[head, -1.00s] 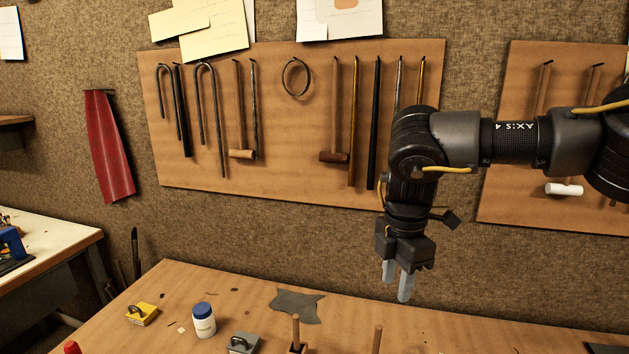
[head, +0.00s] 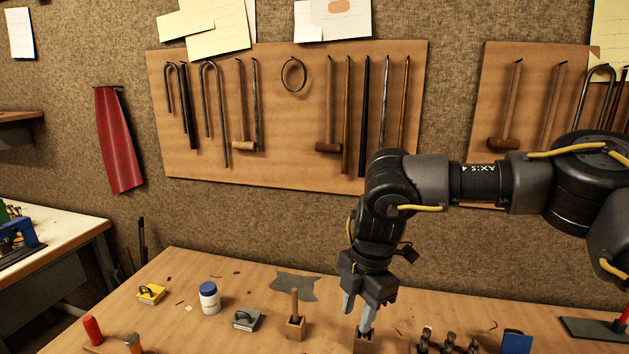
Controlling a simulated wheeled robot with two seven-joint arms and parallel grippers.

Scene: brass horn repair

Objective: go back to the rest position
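My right gripper (head: 357,312) hangs from its arm, pointing down over the wooden workbench (head: 225,330). Its two grey fingers are apart, and I see nothing held between them. In the picture, the fingertips come just above a small wooden block (head: 366,345) that is cut off by the lower edge. I cannot tell how far above it they are. My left gripper is not in view.
The bench holds a white jar with a blue lid (head: 209,298), a yellow block (head: 151,294), a grey block (head: 246,319), a wooden block with an upright peg (head: 295,325) and a grey scrap (head: 294,286). A tool board (head: 290,120) hangs behind.

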